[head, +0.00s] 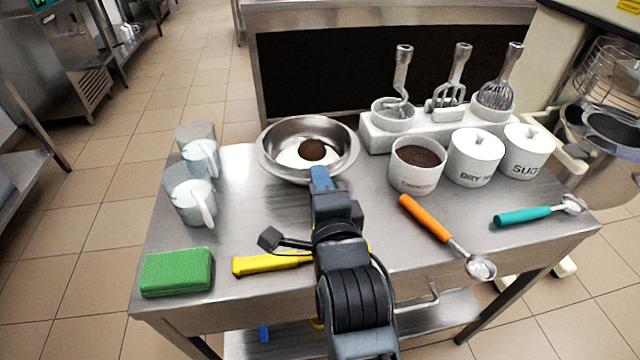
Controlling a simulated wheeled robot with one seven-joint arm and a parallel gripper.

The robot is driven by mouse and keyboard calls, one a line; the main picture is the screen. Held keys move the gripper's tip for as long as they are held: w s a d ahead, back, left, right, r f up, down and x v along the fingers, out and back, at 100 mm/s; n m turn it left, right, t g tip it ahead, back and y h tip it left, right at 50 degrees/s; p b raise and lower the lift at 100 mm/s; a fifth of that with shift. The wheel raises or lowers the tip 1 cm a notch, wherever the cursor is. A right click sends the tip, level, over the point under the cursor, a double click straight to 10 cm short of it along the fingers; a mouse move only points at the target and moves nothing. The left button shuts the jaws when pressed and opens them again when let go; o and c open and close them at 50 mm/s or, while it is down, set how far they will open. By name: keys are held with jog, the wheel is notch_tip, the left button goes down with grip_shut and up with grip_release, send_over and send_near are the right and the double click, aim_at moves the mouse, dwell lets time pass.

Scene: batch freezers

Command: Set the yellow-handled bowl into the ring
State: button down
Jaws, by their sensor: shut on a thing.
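A yellow handle (270,263) lies near the table's front edge, partly behind my arm; whether it joins a bowl is hidden. A wide steel bowl (268,152) stands at the table's back, holding white powder with a round brown patch; no yellow handle shows on it. My gripper (322,194) is at the bowl's near rim, shut on a blue handle-like piece (320,178). The far end of that piece is hard to make out against the bowl. At right, a machine has a wire guard and a metal bowl (612,128); I cannot make out a separate ring.
Two clear jugs (187,193) and a green sponge (176,272) are at left. White canisters (476,158) and a whisk rack (435,124) stand at back right. Orange-handled (426,218) and teal-handled (523,216) scoops lie in front. The tabletop between jugs and arm is clear.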

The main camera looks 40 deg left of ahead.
jog(key=shift+r+p, duration=0.4)
jog(key=shift+p, duration=0.2)
dwell(0.5)
jog(key=shift+f, duration=0.2)
jog(key=shift+f+b, duration=0.3)
jog(key=shift+f, duration=0.25)
jog(key=c, duration=1.2)
grip_release()
jog(key=shift+c, duration=0.2)
jog(key=o, duration=0.3)
jog(key=shift+r, duration=0.15)
